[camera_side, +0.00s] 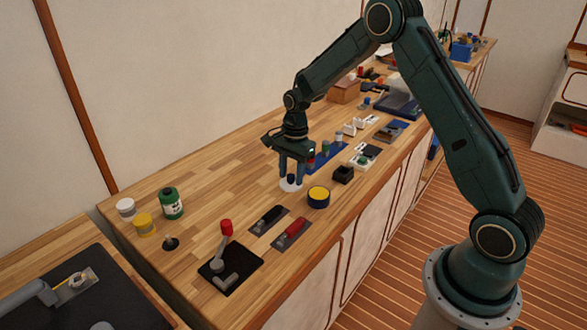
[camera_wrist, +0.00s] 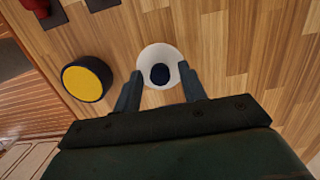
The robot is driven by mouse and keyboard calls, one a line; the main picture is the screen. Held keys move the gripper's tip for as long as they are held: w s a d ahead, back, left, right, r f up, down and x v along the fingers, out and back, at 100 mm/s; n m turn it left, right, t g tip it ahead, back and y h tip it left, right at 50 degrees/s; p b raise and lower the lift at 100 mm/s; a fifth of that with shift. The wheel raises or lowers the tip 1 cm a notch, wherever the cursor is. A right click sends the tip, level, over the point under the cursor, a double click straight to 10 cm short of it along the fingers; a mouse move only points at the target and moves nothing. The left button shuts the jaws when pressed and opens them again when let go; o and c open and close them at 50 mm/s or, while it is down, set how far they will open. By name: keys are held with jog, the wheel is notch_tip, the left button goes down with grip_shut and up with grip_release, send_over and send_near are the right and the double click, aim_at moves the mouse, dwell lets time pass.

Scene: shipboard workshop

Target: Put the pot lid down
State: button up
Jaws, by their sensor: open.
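The pot lid (camera_wrist: 155,54) is a round white disc with a dark blue knob (camera_wrist: 160,74) at its middle. In the side view the lid (camera_side: 290,187) lies on the wooden worktop, partly hidden by my fingers. My gripper (camera_side: 291,176) points down right over it. In the wrist view my gripper (camera_wrist: 159,74) is open, with one finger on each side of the knob and clear gaps between. I cannot tell exactly how high the fingertips are above the lid.
A yellow-topped dark round container (camera_side: 318,197) stands close to the lid's right. A red-handled lever on a black plate (camera_side: 230,267) and two small slide plates are nearer the front. Bare wood (camera_side: 225,190) lies left of the lid.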

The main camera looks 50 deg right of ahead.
notch_tip(320, 180, up, 12)
jog(key=d, duration=0.1)
jog(key=shift+d, duration=0.2)
dwell(0.5)
jog(key=shift+r, duration=0.15)
dwell(0.4)
jog(key=s+a+r+n+t+h, duration=0.1)
jog(key=s+a+r+n, duration=0.35)
jog(key=s+r, duration=0.25)
jog(key=s+a+r+n+t, duration=0.2)
jog(key=s+a+r+n, duration=0.1)
jog(key=s+r+n, duration=0.3)
jog(key=s+a+n+t, duration=0.2)
jog(key=s+n, duration=0.5)
jog(key=s, duration=1)
jog(key=shift+s+f+t, duration=0.2)
jog(key=shift+s+t, duration=0.1)
jog(key=shift+s, duration=0.05)
